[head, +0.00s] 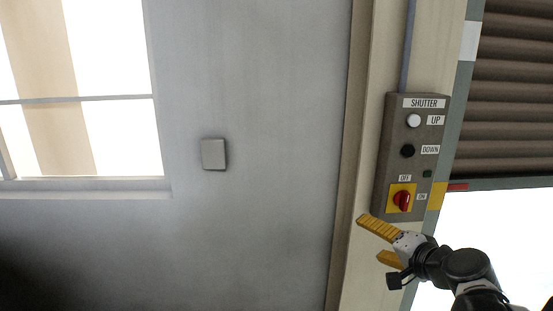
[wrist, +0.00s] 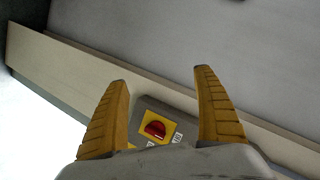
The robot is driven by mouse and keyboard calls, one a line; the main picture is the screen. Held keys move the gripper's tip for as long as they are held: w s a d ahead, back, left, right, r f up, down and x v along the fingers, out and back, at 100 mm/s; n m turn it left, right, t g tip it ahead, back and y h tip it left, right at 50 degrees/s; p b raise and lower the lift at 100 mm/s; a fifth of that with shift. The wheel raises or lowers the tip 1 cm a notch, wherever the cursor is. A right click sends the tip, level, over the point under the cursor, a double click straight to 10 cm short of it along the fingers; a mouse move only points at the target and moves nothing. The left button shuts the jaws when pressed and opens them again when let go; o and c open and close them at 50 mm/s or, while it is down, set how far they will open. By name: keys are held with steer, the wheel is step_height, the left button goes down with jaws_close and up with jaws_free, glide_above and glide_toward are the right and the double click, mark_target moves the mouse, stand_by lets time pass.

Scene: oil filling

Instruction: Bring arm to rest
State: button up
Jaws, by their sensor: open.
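My gripper (head: 368,241) has yellow ribbed fingers and is open and empty. In the head view it is at the lower right, just below the shutter control box (head: 396,170) and pointing left.
A brown slatted shutter (head: 510,100) is partly raised at the right, with a bright opening (head: 490,218) below it. A grey wall (head: 270,90) with a small square plate (head: 214,154) and a bright window (head: 110,60) fills the left. The wall area left of my gripper is clear.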

steer(key=s+a+f+n+g+h, duration=0.2)
steer(key=s+n+g, duration=0.1)
steer(key=s, duration=0.7)
steer(key=s+a+f+n+g+h, duration=0.1)
steer(key=s+a+f+n+g, duration=0.2)
steer(key=s+n, duration=0.3)
steer(key=s, duration=0.5)
steer(key=shift+s+a+f+h, duration=0.2)
steer(key=shift+s+f+h, duration=0.1)
steer(key=shift+f+h, duration=0.1)
